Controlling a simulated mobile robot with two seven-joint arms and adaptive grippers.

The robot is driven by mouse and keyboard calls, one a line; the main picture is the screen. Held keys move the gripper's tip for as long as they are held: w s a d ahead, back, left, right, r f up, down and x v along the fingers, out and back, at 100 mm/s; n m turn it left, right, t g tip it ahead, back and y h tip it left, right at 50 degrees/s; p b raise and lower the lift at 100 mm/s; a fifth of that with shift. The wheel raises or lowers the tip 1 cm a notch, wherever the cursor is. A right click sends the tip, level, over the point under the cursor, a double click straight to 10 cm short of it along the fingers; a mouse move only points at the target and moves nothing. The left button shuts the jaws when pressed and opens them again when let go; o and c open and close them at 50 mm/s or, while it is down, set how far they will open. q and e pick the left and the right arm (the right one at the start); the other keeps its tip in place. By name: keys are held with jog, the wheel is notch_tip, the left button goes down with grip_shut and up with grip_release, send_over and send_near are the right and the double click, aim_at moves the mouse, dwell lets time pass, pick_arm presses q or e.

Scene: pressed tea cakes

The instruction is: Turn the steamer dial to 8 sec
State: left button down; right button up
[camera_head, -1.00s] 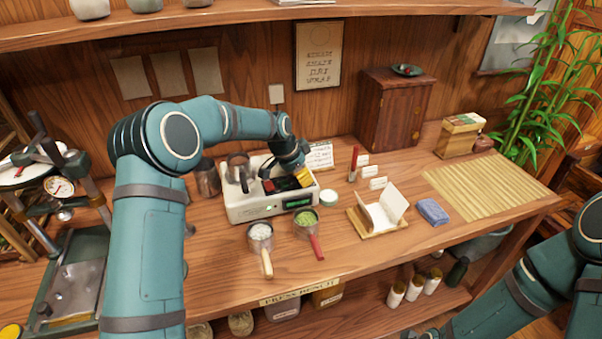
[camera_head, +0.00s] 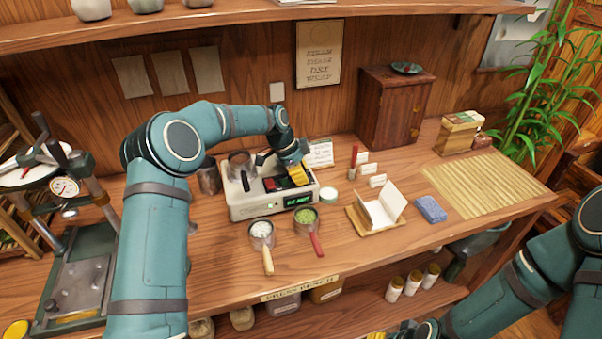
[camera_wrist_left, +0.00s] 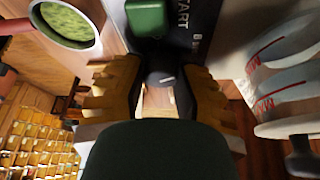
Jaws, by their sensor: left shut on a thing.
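The steamer (camera_head: 250,209) is a pale box on the bench with a lit green display (camera_head: 298,200); its digits are too small to read surely. My left gripper (camera_head: 290,178) is over the right part of its top. In the left wrist view its yellow, ridged fingers (camera_wrist_left: 160,88) are shut on the black dial (camera_wrist_left: 162,76), one on each side. A white mark shows on the dial. A green button (camera_wrist_left: 147,17) and the word START are beside it. The gripper hides the dial in the head view. My right gripper (camera_head: 385,334) is cut off at the bottom edge.
Two small pans, one with white contents (camera_head: 261,229) and one with green (camera_head: 305,216), stand before the steamer. A metal cup (camera_head: 208,178) is left of it. A paper stand (camera_head: 380,212), a blue cloth (camera_head: 430,209) and a bamboo mat (camera_head: 485,190) lie to the right.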

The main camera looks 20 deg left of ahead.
pick_arm(q)
jog(key=shift+s+d+f, duration=0.1)
jog(key=shift+f, duration=0.1)
jog(key=c, duration=0.6)
grip_release()
jog(key=shift+r, duration=0.15)
jog(key=v, duration=1.2)
